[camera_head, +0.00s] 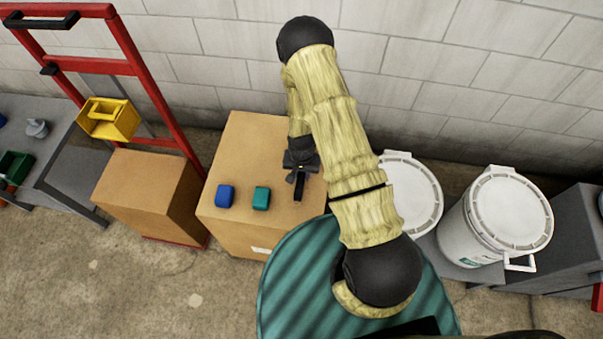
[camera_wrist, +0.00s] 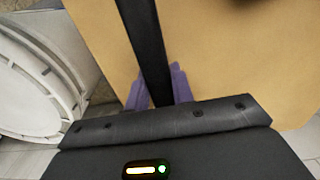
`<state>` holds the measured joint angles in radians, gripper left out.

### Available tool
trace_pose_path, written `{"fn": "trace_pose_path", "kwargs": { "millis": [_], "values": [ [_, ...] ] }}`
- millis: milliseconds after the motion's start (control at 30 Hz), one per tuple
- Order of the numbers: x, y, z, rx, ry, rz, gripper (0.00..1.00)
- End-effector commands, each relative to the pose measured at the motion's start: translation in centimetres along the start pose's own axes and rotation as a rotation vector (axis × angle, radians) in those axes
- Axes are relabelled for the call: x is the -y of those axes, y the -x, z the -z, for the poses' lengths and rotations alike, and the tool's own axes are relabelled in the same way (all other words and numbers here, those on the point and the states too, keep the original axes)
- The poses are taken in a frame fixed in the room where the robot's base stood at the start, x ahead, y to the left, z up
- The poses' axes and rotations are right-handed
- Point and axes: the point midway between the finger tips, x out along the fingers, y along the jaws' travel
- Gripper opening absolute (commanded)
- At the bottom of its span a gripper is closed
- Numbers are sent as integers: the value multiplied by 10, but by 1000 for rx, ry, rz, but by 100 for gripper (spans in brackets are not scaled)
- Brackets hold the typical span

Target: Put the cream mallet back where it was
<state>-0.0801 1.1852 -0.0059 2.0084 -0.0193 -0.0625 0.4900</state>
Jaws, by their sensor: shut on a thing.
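My gripper (camera_head: 300,172) is over the right part of the top of a large cardboard box (camera_head: 240,145). In the wrist view its purple fingers (camera_wrist: 158,88) are shut on a long dark bar (camera_wrist: 145,40) that runs between them. The bar looks like a handle; it also shows below my gripper in the head view (camera_head: 298,189). No cream mallet head shows in either view, so I cannot tell for sure that the bar belongs to the cream mallet. Whether the bar touches the box is unclear.
A blue block (camera_head: 225,196) and a teal block (camera_head: 261,198) sit on the box's front part. White lidded buckets (camera_head: 510,212) stand right. A lower cardboard box (camera_head: 145,185), a red hand truck (camera_head: 128,45) and a yellow bin (camera_head: 108,118) are left. The box top's back left is clear.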

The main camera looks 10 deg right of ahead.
Motion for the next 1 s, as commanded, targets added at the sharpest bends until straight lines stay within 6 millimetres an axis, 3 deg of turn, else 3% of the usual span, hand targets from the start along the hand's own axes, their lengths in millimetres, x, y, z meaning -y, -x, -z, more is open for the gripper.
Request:
{"fn": "trace_pose_path", "kwargs": {
  "millis": [433, 467, 567, 1000],
  "values": [
    [0, -10, 0, -1, 0, 1, 0],
    [0, -10, 0, -1, 0, 0, 25],
    [0, -9, 0, -1, 0, 0, 45],
    [0, -2, 0, -1, 0, 1, 45]
  ]
}}
